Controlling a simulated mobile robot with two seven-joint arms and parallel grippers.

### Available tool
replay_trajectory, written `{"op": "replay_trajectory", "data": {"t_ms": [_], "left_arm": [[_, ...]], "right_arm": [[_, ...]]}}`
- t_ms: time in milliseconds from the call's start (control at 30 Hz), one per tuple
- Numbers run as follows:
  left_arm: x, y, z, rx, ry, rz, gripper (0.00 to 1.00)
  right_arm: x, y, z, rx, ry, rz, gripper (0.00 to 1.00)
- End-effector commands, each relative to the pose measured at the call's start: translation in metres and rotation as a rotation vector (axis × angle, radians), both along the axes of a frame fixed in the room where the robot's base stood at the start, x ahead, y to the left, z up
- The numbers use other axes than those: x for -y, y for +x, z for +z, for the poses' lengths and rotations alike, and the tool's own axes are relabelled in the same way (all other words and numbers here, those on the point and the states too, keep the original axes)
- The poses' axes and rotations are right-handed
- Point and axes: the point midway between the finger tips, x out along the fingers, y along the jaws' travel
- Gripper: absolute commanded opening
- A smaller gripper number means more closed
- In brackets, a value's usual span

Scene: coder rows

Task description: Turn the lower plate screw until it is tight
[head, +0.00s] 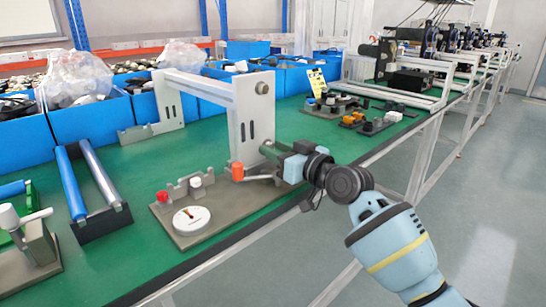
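A grey upright plate (245,115) stands on the green bench as one end of a grey bridge-like frame. A round dark upper screw knob (262,88) sits near its top. The lower screw is not clearly visible; my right gripper (272,158) is in front of the plate's lower right part and hides that spot. The gripper points left at the plate, low over the bench edge. Its fingertips are small and partly hidden, so I cannot tell whether they are open, shut or touching a screw. My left gripper is not in view.
A base plate with a white dial (191,220), a red knob (162,197) and an orange-capped lever (238,172) lies just left of my gripper. A roller stand (101,222) is further left. Blue bins (92,120) line the back. The aisle floor (470,210) is clear.

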Motion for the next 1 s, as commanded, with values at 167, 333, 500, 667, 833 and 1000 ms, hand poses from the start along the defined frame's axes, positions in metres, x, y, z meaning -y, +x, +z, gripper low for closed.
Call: {"op": "replay_trajectory", "data": {"t_ms": [167, 333, 500, 667, 833, 1000], "left_arm": [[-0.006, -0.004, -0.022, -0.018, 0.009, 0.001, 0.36], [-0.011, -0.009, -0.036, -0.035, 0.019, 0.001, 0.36], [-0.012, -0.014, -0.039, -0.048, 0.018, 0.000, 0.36], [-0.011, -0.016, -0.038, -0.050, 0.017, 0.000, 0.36], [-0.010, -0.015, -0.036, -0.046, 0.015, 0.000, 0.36], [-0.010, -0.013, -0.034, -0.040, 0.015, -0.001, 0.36]], "right_arm": [[0.001, 0.001, -0.005, 0.125, -0.159, -0.001, 0.35], [0.001, 0.001, -0.004, 0.246, -0.310, -0.002, 0.35], [0.001, 0.001, -0.001, 0.302, -0.378, -0.001, 0.35], [0.001, 0.000, 0.001, 0.304, -0.378, -0.001, 0.35], [0.000, 0.000, 0.001, 0.302, -0.377, -0.001, 0.35], [0.000, 0.000, 0.000, 0.302, -0.377, -0.001, 0.35]]}}
